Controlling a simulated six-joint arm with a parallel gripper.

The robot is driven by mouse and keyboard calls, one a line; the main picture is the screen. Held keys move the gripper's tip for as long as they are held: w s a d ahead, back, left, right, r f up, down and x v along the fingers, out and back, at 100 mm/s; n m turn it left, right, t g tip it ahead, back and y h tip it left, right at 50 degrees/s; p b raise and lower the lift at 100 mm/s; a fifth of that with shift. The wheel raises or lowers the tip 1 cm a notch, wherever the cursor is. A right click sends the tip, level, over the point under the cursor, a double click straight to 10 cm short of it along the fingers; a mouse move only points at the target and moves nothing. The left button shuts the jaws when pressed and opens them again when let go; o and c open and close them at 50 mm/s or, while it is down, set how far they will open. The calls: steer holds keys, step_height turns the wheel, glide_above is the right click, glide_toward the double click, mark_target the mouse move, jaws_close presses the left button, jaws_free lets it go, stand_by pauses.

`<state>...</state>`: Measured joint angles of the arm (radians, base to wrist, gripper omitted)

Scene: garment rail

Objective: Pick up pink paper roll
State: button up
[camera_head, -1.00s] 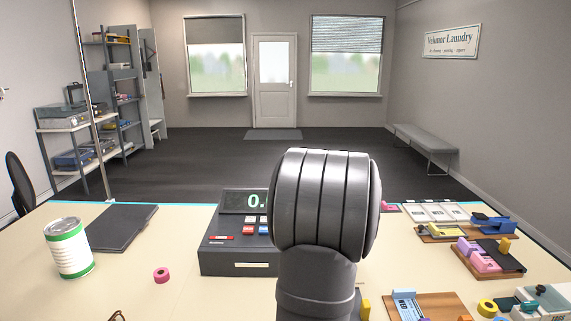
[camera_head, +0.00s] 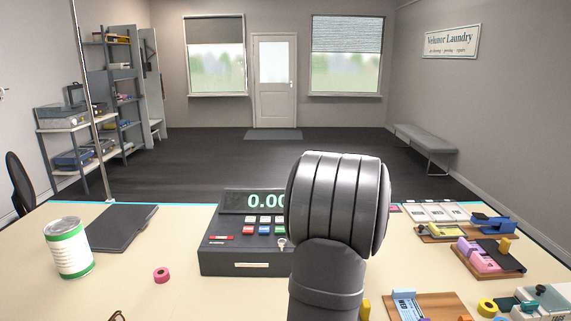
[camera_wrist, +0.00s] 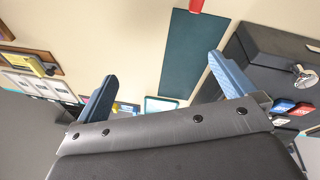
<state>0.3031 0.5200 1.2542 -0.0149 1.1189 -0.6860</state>
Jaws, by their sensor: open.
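A small pink paper roll (camera_head: 161,275) sits on the cream counter, left of the cash register and right of the green-and-white can in the head view. I do not see it in the wrist view. My gripper (camera_wrist: 160,68) shows in the wrist view with two blue fingers spread apart and nothing between them. In the head view my arm hides the gripper, right of the cash register and well away from the roll.
The cash register (camera_head: 240,261) stands mid-counter, with a key in its front. A can (camera_head: 69,250) and a dark folder (camera_head: 122,228) are at the left. Trays, a yellow roll (camera_head: 487,308) and a purple-pink item (camera_head: 478,258) crowd the right. The counter around the pink roll is clear.

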steer(key=c, duration=0.7)
